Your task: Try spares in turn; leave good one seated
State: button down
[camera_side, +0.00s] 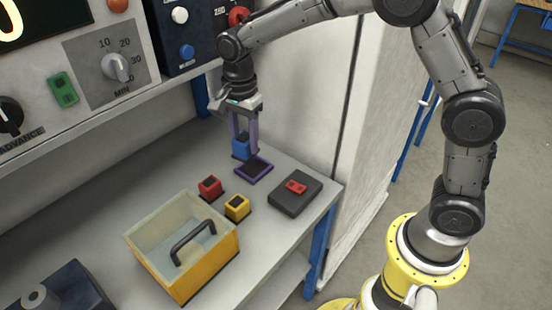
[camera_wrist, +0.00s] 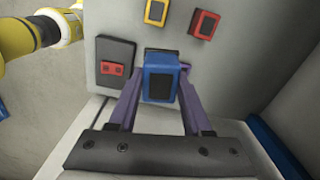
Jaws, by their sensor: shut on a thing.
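My gripper (camera_side: 244,138) is shut on a blue block (camera_side: 241,149) with a dark face, held between its purple fingers; the block also shows in the wrist view (camera_wrist: 160,77). A flat dark pad with a purple rim (camera_side: 254,170) lies just in front of and below the blue block in the side view. I cannot tell whether the block touches anything below. A dark grey unit (camera_side: 302,201) with a red piece (camera_side: 295,187) on top is at the right.
A dark box (camera_side: 62,292) is at lower left. Control panels (camera_side: 110,62) overhang the back. A white cabinet wall (camera_side: 310,95) stands behind the right end.

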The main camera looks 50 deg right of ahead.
aim_at(244, 136)
jog(key=w+d+f+m, duration=0.1)
jog(key=w+d+f, duration=0.4)
jog(key=d+f, duration=0.2)
jog(key=shift+d+m, duration=0.2)
jog(key=shift+m, duration=0.2)
jog(key=shift+f, duration=0.1)
jog(key=shift+f, duration=3.2)
jog(key=shift+c, duration=1.3)
grip_release()
